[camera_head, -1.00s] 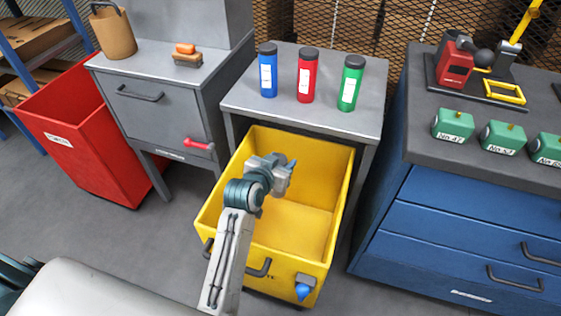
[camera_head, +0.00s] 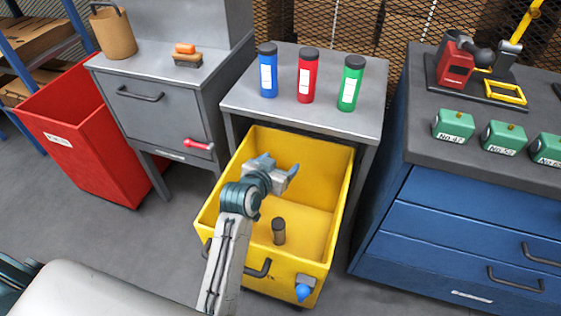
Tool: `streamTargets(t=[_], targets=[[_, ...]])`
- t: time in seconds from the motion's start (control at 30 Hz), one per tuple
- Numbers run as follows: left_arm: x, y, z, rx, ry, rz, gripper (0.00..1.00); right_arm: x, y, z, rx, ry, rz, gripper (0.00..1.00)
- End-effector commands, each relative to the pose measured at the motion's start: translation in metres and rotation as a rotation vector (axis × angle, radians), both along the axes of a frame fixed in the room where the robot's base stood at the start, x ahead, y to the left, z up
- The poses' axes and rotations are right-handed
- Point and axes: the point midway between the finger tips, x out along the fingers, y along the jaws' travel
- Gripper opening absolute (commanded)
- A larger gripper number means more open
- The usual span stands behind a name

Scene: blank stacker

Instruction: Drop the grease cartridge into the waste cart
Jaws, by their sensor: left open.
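A dark grey cartridge with a darker cap (camera_head: 279,231) is upright inside the yellow cart (camera_head: 225,194). I cannot tell whether it rests on the cart's floor or is still in the air. My left gripper (camera_head: 279,166) is over the far part of the cart. Its two blue-tipped fingers are spread apart with nothing between them. The cartridge is apart from it, nearer the cart's front wall. A red cart (camera_head: 95,145) with an unreadable label stands at the left. My right gripper is not in view.
Blue (camera_head: 268,72), red (camera_head: 307,76) and green (camera_head: 350,84) cartridges stand on the grey table (camera_head: 240,95) behind the yellow cart. A blue drawer cabinet (camera_head: 440,225) is to the right. A grey cabinet (camera_head: 160,105) stands between the carts.

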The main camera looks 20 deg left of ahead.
Motion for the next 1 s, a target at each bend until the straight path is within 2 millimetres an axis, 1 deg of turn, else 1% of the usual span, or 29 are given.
streamTargets(t=[0.17,0.3,0.4,0.5,0.63,1.0], targets=[[-0.033,0.006,0.014,0.0,0.0,0.001,0.71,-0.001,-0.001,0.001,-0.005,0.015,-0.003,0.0],[-0.058,0.01,0.025,-0.001,0.0,0.001,0.71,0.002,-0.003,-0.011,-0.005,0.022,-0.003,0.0],[-0.072,0.012,0.031,-0.001,0.0,0.0,0.71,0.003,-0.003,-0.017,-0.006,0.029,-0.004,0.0],[-0.081,0.014,0.035,-0.001,-0.001,0.0,0.71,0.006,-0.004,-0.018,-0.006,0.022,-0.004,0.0],[-0.086,0.014,0.037,0.0,-0.001,0.0,0.71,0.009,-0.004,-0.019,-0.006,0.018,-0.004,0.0],[-0.086,0.014,0.037,0.0,-0.001,0.0,0.71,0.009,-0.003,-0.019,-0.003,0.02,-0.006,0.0]])
